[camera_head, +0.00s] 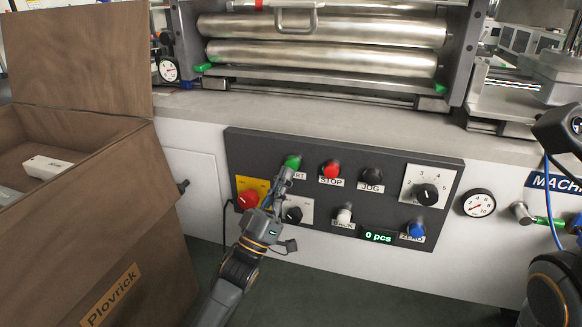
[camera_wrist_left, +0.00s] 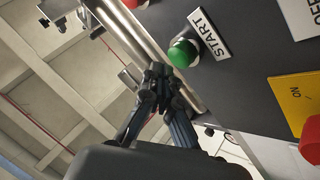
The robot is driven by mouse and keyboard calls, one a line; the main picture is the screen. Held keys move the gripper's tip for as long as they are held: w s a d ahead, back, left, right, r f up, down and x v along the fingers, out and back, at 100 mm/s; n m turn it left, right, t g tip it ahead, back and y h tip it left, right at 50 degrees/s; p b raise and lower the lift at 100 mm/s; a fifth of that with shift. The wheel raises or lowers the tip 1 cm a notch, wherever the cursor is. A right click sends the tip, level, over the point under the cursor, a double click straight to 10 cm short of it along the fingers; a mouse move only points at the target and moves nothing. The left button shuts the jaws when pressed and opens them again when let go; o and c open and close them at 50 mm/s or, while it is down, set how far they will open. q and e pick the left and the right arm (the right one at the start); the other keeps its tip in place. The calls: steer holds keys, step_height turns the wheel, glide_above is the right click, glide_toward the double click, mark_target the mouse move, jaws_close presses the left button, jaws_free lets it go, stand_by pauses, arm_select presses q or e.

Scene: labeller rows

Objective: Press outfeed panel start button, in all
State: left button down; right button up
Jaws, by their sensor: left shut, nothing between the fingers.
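The dark control panel (camera_head: 326,256) is on the white machine front. Its green START button (camera_head: 292,161) is at the upper left, and its label is partly hidden behind my left gripper (camera_head: 285,174). That gripper is shut and empty, with its tips just below the button in the head view. In the left wrist view the green button (camera_wrist_left: 183,52) stands beside the shut fingertips (camera_wrist_left: 158,71); I cannot tell whether they touch. The display (camera_head: 378,237) reads 0 pcs. No fingers of my right gripper show.
The red STOP button (camera_head: 331,169) and black JOG button (camera_head: 371,176) are to the right. An open brown box (camera_head: 150,230) stands left. Metal rollers (camera_head: 320,60) are above.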

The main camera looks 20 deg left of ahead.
stand_by(0.6)
arm_select(q)
steer(key=shift+w, duration=0.4)
steer(key=shift+w, duration=0.15)
